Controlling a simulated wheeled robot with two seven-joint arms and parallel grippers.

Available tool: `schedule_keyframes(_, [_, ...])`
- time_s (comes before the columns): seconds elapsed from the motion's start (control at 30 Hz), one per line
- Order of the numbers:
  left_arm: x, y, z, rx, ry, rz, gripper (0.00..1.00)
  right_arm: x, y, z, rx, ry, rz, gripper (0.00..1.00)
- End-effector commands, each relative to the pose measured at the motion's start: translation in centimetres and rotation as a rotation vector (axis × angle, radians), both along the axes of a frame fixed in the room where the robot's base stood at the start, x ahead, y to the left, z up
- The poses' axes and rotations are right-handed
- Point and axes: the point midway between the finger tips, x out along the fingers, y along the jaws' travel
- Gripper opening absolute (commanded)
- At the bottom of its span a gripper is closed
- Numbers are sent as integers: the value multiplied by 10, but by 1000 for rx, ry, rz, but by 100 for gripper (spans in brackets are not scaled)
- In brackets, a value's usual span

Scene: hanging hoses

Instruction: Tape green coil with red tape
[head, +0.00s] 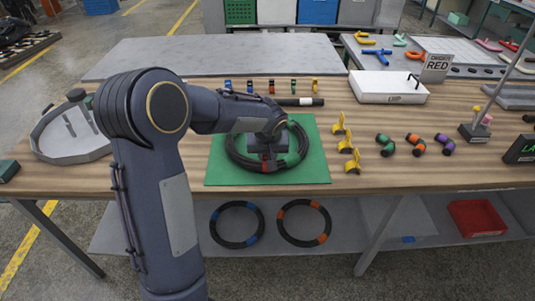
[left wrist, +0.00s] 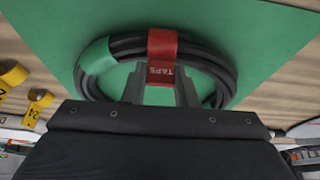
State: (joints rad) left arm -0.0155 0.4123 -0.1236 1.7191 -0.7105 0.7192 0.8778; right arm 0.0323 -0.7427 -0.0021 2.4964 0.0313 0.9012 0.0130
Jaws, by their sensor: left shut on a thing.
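The black hose coil (head: 237,158) lies on the green mat (head: 220,175) on the wooden table. In the left wrist view the coil (left wrist: 205,62) carries a green band (left wrist: 97,57) at its left. A red tape piece (left wrist: 162,45) marked TAPE lies over the coil's near-middle strands, with its lower end between my fingers. My left gripper (left wrist: 160,90) is shut on the red tape. In the head view the left gripper (head: 268,160) is low over the coil's near part, and my arm hides part of the coil. My right gripper is not in view.
Small coloured pieces (head: 293,87) stand in a row behind the mat. Yellow numbered markers (head: 352,162) stand just right of it. Two-coloured pieces (head: 416,144), a white box (head: 388,86) and a sign reading RED (head: 437,68) are farther right. Two more coils (head: 304,222) are on the lower shelf.

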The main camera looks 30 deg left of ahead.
Motion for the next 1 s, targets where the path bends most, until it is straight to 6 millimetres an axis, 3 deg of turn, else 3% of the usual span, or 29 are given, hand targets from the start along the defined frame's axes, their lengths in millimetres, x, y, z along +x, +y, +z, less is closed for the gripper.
schedule_keyframes(0.07, [0,0,0,0,0,0,3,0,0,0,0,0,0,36])
schedule_keyframes(0.1, [0,0,0,0,0,0,28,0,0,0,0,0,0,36])
schedule_keyframes(0.3, [0,0,0,0,0,0,51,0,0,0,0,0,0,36])
schedule_keyframes(0.63, [-2,-1,6,0,-2,1,51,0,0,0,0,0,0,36])
schedule_keyframes(1.0, [-21,-13,60,-1,-3,-1,51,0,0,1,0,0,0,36])
